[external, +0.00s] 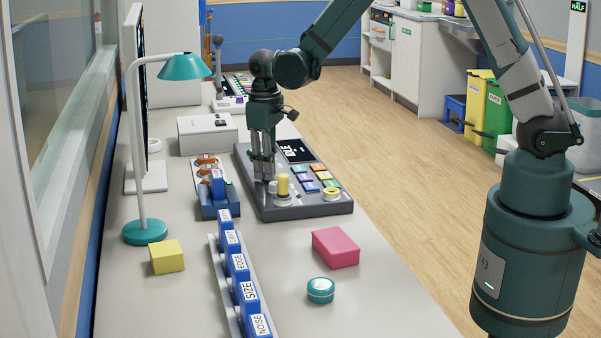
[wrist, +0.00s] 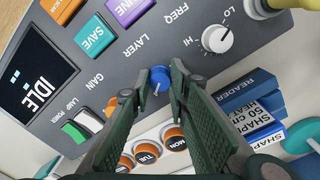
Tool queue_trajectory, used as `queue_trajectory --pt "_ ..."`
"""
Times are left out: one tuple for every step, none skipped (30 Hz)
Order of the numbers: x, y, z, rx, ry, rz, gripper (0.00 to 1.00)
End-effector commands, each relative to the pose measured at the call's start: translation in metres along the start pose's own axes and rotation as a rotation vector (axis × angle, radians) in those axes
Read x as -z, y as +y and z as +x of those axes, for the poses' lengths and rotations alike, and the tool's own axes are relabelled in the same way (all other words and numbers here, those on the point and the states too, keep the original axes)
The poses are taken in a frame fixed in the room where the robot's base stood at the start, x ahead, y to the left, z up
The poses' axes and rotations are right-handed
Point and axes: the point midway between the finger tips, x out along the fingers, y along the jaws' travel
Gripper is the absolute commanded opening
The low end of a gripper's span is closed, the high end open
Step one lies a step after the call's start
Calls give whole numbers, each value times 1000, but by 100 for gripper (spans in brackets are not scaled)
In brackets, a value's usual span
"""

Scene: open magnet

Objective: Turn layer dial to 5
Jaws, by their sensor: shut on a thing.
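The grey control console (external: 320,208) stands on the long counter, with a dark screen (external: 298,150) and rows of coloured buttons. In the wrist view, the layer dial (wrist: 159,74) is a small blue knob with a pale pointer line, beside the printed word LAYER. My gripper (wrist: 158,84) is shut on this dial, one finger on each side. In the external view my gripper (external: 263,172) points straight down at the console's left part and hides the dial. The number the dial points to cannot be read. The screen in the wrist view (wrist: 35,85) reads IDLE.
A white FREQ knob (wrist: 217,39), a green-and-white lamp rocker (wrist: 82,131) and a SAVE button (wrist: 95,37) are near the dial. A pink block (external: 335,247) and yellow block (external: 167,257) lie in front.

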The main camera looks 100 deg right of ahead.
Motion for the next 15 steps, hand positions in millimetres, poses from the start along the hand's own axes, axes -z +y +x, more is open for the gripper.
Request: queue_trajectory --pt "1 0 1 0 -1 42 6" --pt "1 0 0 0 -2 70 6" --pt "1 0 0 0 -3 108 6" --pt "1 0 0 0 -5 136 6" --pt "1 0 0 0 -6 165 6" --pt "1 0 0 0 -7 203 6" --pt "1 0 0 0 -8 231 6" --pt "1 0 0 0 -9 260 6" --pt "1 0 0 0 -11 297 6" --pt "1 0 0 0 -12 324 6" --pt "1 0 0 0 -13 351 6" --pt "1 0 0 0 -14 386 6" --pt "1 0 0 0 -15 411 6" --pt "1 0 0 0 -15 435 6" --pt "1 0 0 0 -16 465 6"
